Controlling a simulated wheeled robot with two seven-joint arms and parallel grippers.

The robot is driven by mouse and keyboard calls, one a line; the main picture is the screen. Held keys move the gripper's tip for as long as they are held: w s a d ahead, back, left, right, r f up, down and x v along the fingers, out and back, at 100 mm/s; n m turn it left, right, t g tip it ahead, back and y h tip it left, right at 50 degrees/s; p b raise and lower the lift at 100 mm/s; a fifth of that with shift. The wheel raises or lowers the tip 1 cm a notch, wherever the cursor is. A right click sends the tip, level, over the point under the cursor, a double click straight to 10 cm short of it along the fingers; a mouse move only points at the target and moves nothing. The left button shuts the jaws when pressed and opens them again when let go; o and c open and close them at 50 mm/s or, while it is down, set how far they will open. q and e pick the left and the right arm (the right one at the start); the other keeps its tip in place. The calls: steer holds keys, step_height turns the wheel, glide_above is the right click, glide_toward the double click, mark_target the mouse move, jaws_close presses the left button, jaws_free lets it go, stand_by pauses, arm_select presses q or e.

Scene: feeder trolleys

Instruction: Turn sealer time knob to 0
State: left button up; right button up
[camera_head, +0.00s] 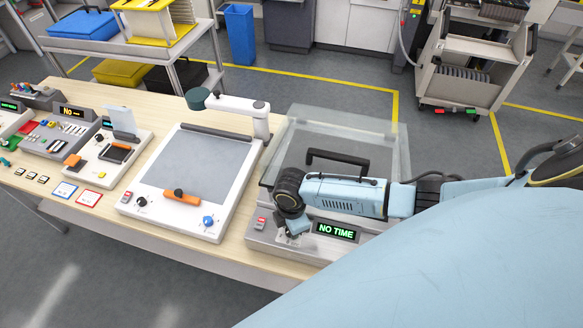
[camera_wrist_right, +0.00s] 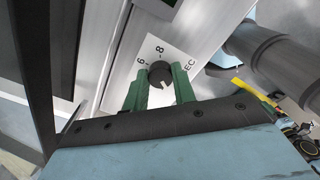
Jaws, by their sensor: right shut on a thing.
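The sealer (camera_head: 262,240) stands at the right end of the wooden bench, with a clear lid (camera_head: 372,142) and a black handle. Its green display (camera_head: 336,231) reads "NO TIME". The black time knob (camera_wrist_right: 160,71) shows in the right wrist view on a white plate with the marks 6 and 8 and part of "SEC". My right gripper (camera_wrist_right: 158,82) has its green fingers on either side of the knob and is shut on it. In the head view my right gripper (camera_head: 291,232) is at the sealer's front panel, and it hides the knob. My left gripper is not in view.
A red switch (camera_head: 260,223) is left of my right gripper. A white device with a grey plate (camera_head: 200,165) and orange handle stands left of the sealer. More devices and small cards lie further left. A trolley (camera_head: 470,60) stands behind on the floor.

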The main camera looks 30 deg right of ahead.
steer(key=shift+n, duration=1)
steer(key=shift+w, duration=0.1)
steer(key=o, duration=1)
step_height(320, 180, up, 13)
steer(key=shift+r, duration=0.2)
